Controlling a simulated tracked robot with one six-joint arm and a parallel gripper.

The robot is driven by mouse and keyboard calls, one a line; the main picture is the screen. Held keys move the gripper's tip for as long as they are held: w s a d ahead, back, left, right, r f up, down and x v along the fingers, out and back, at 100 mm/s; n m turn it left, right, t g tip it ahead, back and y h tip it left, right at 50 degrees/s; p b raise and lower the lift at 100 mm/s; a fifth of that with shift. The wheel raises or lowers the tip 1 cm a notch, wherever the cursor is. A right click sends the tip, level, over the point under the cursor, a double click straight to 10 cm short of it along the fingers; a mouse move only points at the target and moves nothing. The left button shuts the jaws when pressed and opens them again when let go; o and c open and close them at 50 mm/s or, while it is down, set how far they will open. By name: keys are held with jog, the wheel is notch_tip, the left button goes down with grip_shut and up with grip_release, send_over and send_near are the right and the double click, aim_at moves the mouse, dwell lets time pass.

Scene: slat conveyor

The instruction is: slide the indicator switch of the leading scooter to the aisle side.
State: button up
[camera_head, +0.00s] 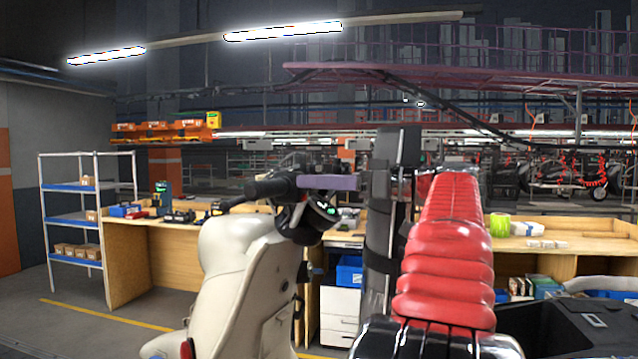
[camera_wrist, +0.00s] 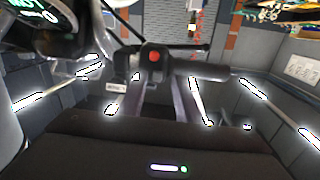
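The scooter has a cream front body (camera_head: 255,270) and a long red seat (camera_head: 445,250). Its handlebar grip (camera_head: 268,187) and dark display (camera_head: 322,208) are at the centre. In the wrist view the display (camera_wrist: 42,15) glows green at top left. A black switch housing with a red button (camera_wrist: 154,57) sits at the inner end of a dark grip (camera_wrist: 203,70). My gripper (camera_wrist: 167,84) points at this housing from below, its fingers slightly apart, with nothing seen between them. Whether they touch is unclear. The indicator slider cannot be made out.
A wooden bench (camera_head: 130,255) with tools stands behind at left, beside a shelf rack (camera_head: 72,215). Another bench (camera_head: 570,240) stands at right. A yellow floor line (camera_head: 100,314) crosses open floor at lower left.

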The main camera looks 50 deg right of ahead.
jog(key=shift+d, duration=0.1)
jog(key=v, duration=1.3)
jog(key=shift+s, duration=0.35)
dwell(0.3)
